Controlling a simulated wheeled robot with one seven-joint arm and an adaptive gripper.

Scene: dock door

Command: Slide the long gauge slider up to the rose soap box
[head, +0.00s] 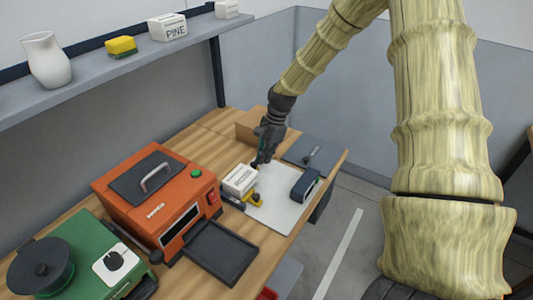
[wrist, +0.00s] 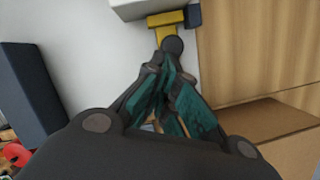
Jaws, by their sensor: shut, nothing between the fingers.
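A white box with lettering too small to read (head: 240,179) stands on the pale mat; its edge shows at the top of the wrist view (wrist: 140,9). In the wrist view a yellow slider piece (wrist: 167,20) lies against or very close to that box, and its stem runs to a round dark knob (wrist: 172,45). My gripper (wrist: 170,72) is shut and empty, its fingertips right at the knob; contact cannot be told. In the head view my gripper (head: 261,160) is low behind the box. Another yellow piece (head: 255,199) shows on the box's near side.
A dark device (head: 305,184) stands on the mat's right side. An orange oven (head: 158,198) and a black tray (head: 220,250) are to the left. A cardboard box (head: 250,125) is behind my gripper. The mat (head: 278,208) is clear in front.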

